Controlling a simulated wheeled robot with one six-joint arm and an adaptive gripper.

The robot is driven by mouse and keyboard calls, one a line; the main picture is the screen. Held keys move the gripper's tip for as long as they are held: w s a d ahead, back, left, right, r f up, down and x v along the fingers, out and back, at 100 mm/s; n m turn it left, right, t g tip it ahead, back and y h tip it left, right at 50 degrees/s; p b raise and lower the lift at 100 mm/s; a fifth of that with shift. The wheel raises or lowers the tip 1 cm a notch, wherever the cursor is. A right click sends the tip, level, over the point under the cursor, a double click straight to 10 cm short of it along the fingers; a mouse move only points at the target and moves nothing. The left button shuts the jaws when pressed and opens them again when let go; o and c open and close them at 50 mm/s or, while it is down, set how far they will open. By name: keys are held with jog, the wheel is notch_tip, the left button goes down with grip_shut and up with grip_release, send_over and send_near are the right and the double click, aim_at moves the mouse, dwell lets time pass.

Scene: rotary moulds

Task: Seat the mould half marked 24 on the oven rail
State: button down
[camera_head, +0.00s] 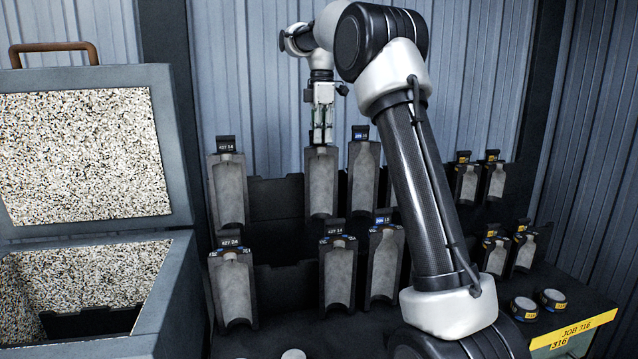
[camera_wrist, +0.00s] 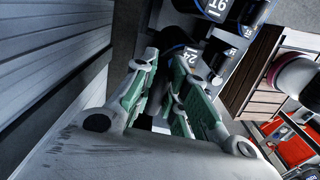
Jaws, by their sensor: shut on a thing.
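My gripper (camera_head: 322,140) is shut on the top of a grey mould half (camera_head: 321,185) in the back row of the rack. Its front cavity faces the head camera and it stands upright. The fingers cover its top label in the head view. In the wrist view, my gripper (camera_wrist: 158,105) has green fingers around a dark piece, and a label reading 24 (camera_wrist: 193,60) shows just beyond them. I cannot tell whether the mould half still touches the rack. The oven (camera_head: 185,290) is the open speckle-lined chest at left; a dark bar (camera_head: 95,318), perhaps the rail, shows low inside.
More stand in the front row (camera_head: 337,275). The oven's raised lid (camera_head: 85,155) rises at left. Smaller moulds (camera_head: 495,255) and round tins (camera_head: 524,307) are at right.

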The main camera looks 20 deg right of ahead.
jog(key=shift+r, duration=2.55)
jog(key=shift+r, duration=2.8)
